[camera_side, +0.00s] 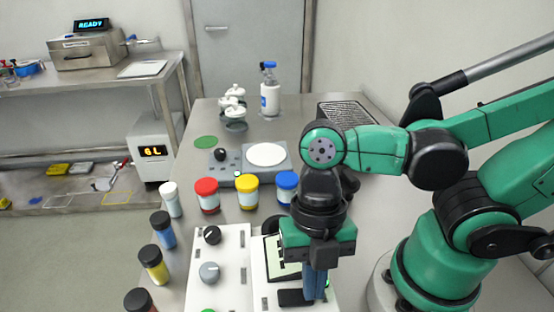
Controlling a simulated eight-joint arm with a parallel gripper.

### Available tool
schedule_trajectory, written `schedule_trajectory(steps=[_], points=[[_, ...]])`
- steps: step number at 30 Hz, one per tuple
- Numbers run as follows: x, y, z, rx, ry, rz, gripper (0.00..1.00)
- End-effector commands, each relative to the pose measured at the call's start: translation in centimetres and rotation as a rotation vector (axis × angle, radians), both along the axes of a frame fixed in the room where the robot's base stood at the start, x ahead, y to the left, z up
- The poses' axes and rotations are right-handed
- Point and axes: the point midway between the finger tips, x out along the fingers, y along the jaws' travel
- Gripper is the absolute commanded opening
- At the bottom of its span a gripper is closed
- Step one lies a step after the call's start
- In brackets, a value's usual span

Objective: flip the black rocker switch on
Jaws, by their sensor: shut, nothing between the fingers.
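My gripper (316,296) points down over the right part of a white control panel (232,290) at the bottom of the view. Its blue fingers are shut with nothing between them. A flat black piece, which looks like the black rocker switch (290,298), lies right beside the fingertips on their left. My fingers hide part of it. I cannot tell whether the fingertips touch it or which way it is tilted. A dark-framed display (285,262) sits just above it, partly hidden by my gripper.
The panel also has a black knob (212,235) and a grey knob (209,272). Jars with red (207,198), yellow (246,193) and blue (287,187) lids stand behind it. More small jars (153,264) line its left. A hotplate-like device (266,155) stands further back.

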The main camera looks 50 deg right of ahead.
Motion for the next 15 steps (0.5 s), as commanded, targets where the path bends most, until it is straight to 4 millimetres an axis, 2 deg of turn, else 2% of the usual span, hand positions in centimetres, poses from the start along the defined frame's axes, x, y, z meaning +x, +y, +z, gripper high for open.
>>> schedule_trajectory(steps=[15], points=[[0.97, 1.00, 0.68, -0.001, 0.002, 0.001, 0.00]])
